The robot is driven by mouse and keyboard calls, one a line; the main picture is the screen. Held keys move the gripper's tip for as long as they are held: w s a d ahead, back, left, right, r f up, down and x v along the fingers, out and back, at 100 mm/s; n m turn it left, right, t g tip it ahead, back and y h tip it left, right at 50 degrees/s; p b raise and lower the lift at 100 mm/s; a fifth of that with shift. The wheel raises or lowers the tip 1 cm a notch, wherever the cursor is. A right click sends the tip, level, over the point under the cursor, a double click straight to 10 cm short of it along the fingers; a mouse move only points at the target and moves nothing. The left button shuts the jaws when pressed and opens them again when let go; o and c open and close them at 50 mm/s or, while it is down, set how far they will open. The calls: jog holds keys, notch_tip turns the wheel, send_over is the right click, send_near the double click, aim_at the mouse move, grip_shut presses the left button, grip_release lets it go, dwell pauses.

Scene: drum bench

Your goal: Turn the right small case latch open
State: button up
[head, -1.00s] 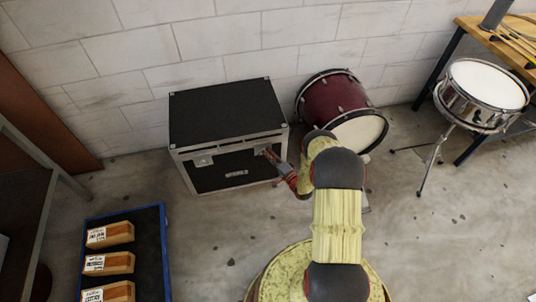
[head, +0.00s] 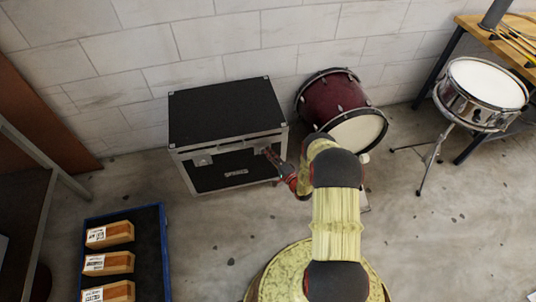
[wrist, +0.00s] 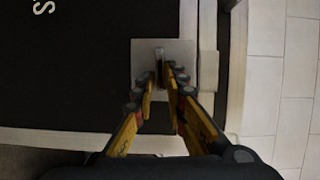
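The black case (head: 225,112) with silver edges stands on the floor against the wall. Its left latch (head: 202,160) shows as a light plate on the front. My gripper (head: 270,154) is at the right latch and mostly covers it in the head view. In the wrist view, the right small case latch is a pale square plate (wrist: 142,58) with a thin upright tab (wrist: 159,60) in its middle. My gripper's fingertips (wrist: 162,70) are close together, one on each side of the tab, and look shut on it. The contact itself is hard to see.
A red bass drum (head: 330,95) stands just right of the case, near my arm. A snare drum (head: 482,95) on a stand is farther right. A blue-edged tray (head: 152,250) with wooden blocks lies at the lower left. Floor in front of the case is open.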

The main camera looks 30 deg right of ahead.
jog(key=shift+o, duration=1.2)
jog(key=shift+w+d+r, duration=0.1)
jog(key=shift+r, duration=0.05)
jog(key=shift+o, duration=0.2)
jog(key=s+d, duration=0.1)
jog(key=s, duration=1.1)
jog(key=shift+d, duration=0.15)
